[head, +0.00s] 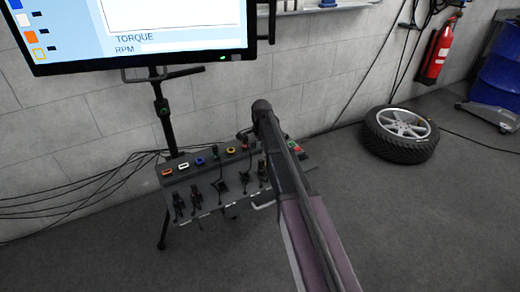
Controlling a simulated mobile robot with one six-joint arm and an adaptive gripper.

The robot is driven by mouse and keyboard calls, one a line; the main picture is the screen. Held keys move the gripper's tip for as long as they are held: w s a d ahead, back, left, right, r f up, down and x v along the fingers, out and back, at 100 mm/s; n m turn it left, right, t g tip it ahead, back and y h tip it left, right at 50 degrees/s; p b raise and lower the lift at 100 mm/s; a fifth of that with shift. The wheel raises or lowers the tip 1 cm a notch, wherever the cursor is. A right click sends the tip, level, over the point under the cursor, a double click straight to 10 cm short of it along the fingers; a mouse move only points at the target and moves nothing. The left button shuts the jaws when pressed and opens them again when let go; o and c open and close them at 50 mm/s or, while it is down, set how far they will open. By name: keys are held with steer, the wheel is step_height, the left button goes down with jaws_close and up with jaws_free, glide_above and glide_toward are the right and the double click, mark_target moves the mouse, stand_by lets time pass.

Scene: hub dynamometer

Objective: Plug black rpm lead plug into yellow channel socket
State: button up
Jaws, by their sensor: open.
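A dark sloped panel (205,178) carries a row of coloured sockets along its upper edge. Several black leads with plugs (178,203) sit lower on the panel; which is the rpm lead cannot be told at this size. My arm (290,180) reaches from the bottom up over the panel's right part and bends at its top end. The arm hides that part of the panel, and I cannot make out my gripper's fingers.
A screen (140,30) showing TORQUE and RPM stands above the panel on a black stand (163,108). Black cables (80,192) run along the wall at left. A tyre (400,132) lies on the floor at right, near a red extinguisher (437,52). The front floor is clear.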

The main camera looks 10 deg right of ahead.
mark_target(261, 160)
steer(key=shift+f+b, duration=3.85)
steer(key=shift+f, duration=0.2)
jaws_close()
steer(key=shift+r, duration=0.15)
steer(key=shift+r+p, duration=0.4)
steer(key=shift+p, duration=0.2)
steer(key=shift+r+p, duration=0.45)
steer(key=shift+r, duration=0.05)
steer(key=shift+r+p, duration=2.35)
